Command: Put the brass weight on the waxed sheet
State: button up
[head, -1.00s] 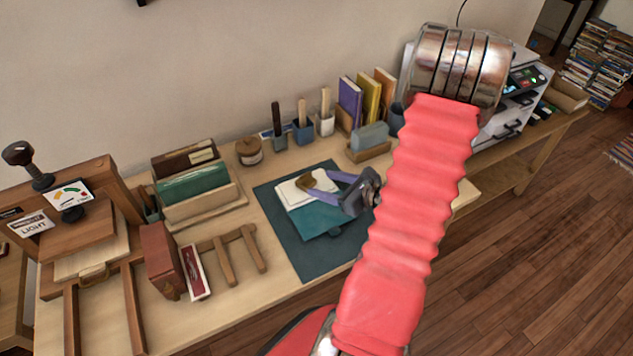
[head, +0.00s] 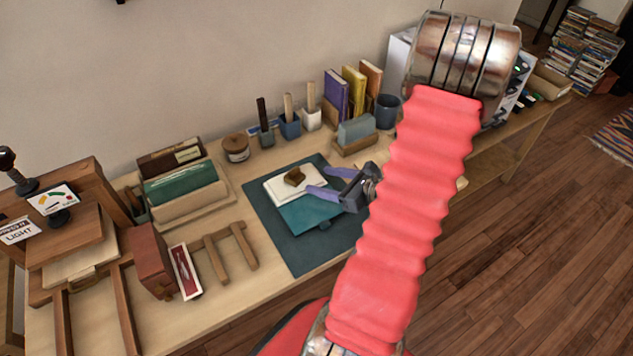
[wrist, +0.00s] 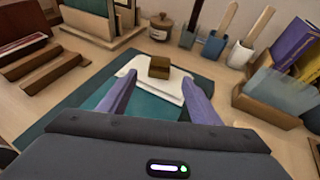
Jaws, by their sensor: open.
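The brass weight (head: 295,177), a small brown-gold block, rests on the white sheet (head: 277,191), which I take as the waxed sheet. The sheet lies on a teal book (head: 305,214) on a dark teal mat (head: 281,243). My gripper (head: 316,179) is open and empty, its two purple fingers to the right of the weight and apart from it. In the wrist view the weight (wrist: 159,67) stands beyond the fingertips, centred between them, on the white sheet (wrist: 160,93).
A wooden holder with green and tan items (head: 181,187) and a lidded jar (head: 236,147) stand left. Pots with tools (head: 290,127), upright books (head: 353,92) and a grey-blue block on a wooden base (head: 356,130) stand behind. A press (head: 65,235) fills the far left.

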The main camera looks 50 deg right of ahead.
jog(key=w+a+r+n+g+y, duration=0.1)
jog(key=a+r+n+g+y, duration=0.3)
jog(key=a+n, duration=0.6)
jog(key=w+a+r+n+g+y, duration=0.25)
jog(key=a+r+n, duration=0.45)
jog(key=a, duration=0.7)
jog(key=s+a+r+n+h, duration=0.4)
jog(key=r+n, duration=0.2)
jog(key=n, duration=0.3)
jog(key=s+a+r+n+g+h, duration=0.1)
jog(key=s+a+r+n+h, duration=0.3)
jog(key=n, duration=0.4)
jog(key=shift+s+a+r+n, duration=0.45)
jog(key=shift+s+r, duration=0.15)
jog(key=shift+r, duration=0.3)
